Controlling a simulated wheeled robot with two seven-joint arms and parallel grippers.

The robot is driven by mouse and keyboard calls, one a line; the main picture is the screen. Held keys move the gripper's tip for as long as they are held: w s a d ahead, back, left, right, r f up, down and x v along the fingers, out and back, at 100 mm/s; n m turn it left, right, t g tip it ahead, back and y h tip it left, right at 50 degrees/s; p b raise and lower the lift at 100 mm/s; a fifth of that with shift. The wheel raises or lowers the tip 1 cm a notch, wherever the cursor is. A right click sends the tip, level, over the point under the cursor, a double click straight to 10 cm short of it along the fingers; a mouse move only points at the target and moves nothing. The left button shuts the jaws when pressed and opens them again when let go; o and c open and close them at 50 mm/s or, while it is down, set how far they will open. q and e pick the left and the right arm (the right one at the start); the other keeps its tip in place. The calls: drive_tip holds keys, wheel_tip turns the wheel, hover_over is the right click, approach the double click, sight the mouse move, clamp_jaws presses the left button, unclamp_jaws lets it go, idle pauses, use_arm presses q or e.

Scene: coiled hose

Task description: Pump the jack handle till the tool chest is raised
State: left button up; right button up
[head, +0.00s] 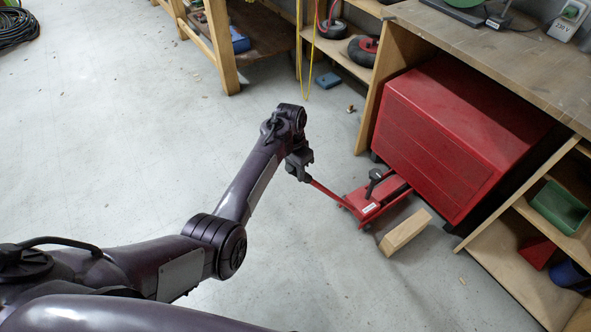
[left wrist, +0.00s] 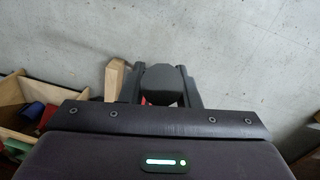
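The red jack (head: 368,204) sits on the floor at the near edge of the red tool chest (head: 436,150), its far end by the chest's lower edge. Its red handle (head: 326,190) slants up to the left from the jack. My left gripper (head: 299,168) is at the upper end of the handle and looks closed around it. In the left wrist view its fingers (left wrist: 160,88) flank a dark grey piece, with a bit of red below. The chest stands under the workbench; its casters show, but I cannot tell whether they touch the floor. My right gripper is not in view.
A wooden block (head: 405,232) lies on the floor beside the jack. The workbench (head: 500,50) stands over the chest, with open shelves at right holding a green bin (head: 559,207). A coiled hose (head: 16,27) lies far left. The floor at left is clear.

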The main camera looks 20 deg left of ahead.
use_arm(q)
clamp_jaws()
drive_tip(key=shift+s+a+f+p, duration=0.15)
drive_tip(key=shift+s+p, duration=0.1)
drive_tip(key=shift+p, duration=0.1)
use_arm(e)
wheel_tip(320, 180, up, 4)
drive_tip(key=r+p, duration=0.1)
drive_tip(key=p, duration=0.3)
use_arm(q)
drive_tip(key=s+a+f+t+h+b, duration=0.1)
drive_tip(key=s+a+f+t+b, duration=0.1)
drive_tip(key=s+a+f, duration=0.4)
drive_tip(key=s+a+f+t+h+b, duration=0.2)
drive_tip(key=s+a+f, duration=0.4)
drive_tip(key=s+f, duration=0.3)
wheel_tip(320, 180, down, 5)
drive_tip(key=shift+s+a+r+b, duration=0.2)
drive_tip(key=shift+s+b, duration=0.1)
drive_tip(key=shift+s, duration=0.1)
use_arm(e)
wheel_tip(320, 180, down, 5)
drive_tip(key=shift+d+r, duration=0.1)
use_arm(q)
drive_tip(key=o, duration=0.6)
unclamp_jaws()
